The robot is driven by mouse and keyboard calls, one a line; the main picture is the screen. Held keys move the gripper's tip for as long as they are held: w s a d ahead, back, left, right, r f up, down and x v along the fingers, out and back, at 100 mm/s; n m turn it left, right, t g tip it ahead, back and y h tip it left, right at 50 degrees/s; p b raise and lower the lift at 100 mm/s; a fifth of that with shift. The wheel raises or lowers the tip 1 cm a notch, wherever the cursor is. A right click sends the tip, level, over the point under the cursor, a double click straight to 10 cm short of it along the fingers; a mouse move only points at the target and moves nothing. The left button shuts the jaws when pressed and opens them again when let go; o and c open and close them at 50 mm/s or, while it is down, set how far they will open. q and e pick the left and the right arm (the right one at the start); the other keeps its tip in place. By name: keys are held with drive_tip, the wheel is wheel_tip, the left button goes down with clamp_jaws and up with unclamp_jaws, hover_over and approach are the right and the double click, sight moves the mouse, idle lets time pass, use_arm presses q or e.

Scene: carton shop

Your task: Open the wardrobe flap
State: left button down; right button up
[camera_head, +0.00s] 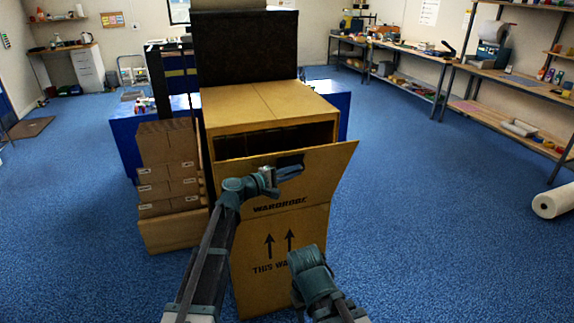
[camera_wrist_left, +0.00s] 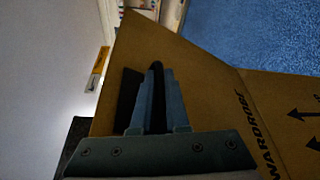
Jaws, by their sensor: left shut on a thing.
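The wardrobe carton (camera_head: 268,100) is a tall brown box with a dark opening near the top of its front. Its flap (camera_head: 325,172) leans outward from the front, above the printed word WARDROBE, with its top edge away from the box. My left gripper (camera_head: 291,171) is at the flap's upper middle, by a dark patch, and is shut on the flap. In the left wrist view the fingers (camera_wrist_left: 158,100) lie close together against the brown flap (camera_wrist_left: 205,65), with a black piece beside them. Of my right arm, only a teal joint shows low in front of the carton; its fingers are not visible.
Stacked brown cartons (camera_head: 168,170) stand close on the left of the wardrobe carton. A blue table (camera_head: 126,145) is behind. Shelves (camera_head: 470,75) line the right wall, and a white roll (camera_head: 556,202) lies at the far right. Blue floor is open on the right.

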use_arm(q)
drive_tip(key=s+d+f+b, duration=0.2)
drive_tip(key=s+f+b, duration=0.1)
drive_tip(key=s, duration=0.3)
drive_tip(key=shift+s+f+b, duration=0.3)
drive_tip(key=shift+f+b, duration=0.1)
drive_tip(key=shift+f, duration=0.5)
use_arm(e)
wheel_tip(320, 180, down, 5)
drive_tip(key=shift+r, duration=0.1)
use_arm(q)
drive_tip(key=shift+d, duration=0.1)
drive_tip(key=c, duration=0.9)
unclamp_jaws()
drive_tip(key=p+v, duration=0.1)
drive_tip(key=v, duration=1.3)
drive_tip(key=shift+d, duration=0.1)
use_arm(e)
drive_tip(key=shift+r, duration=0.6)
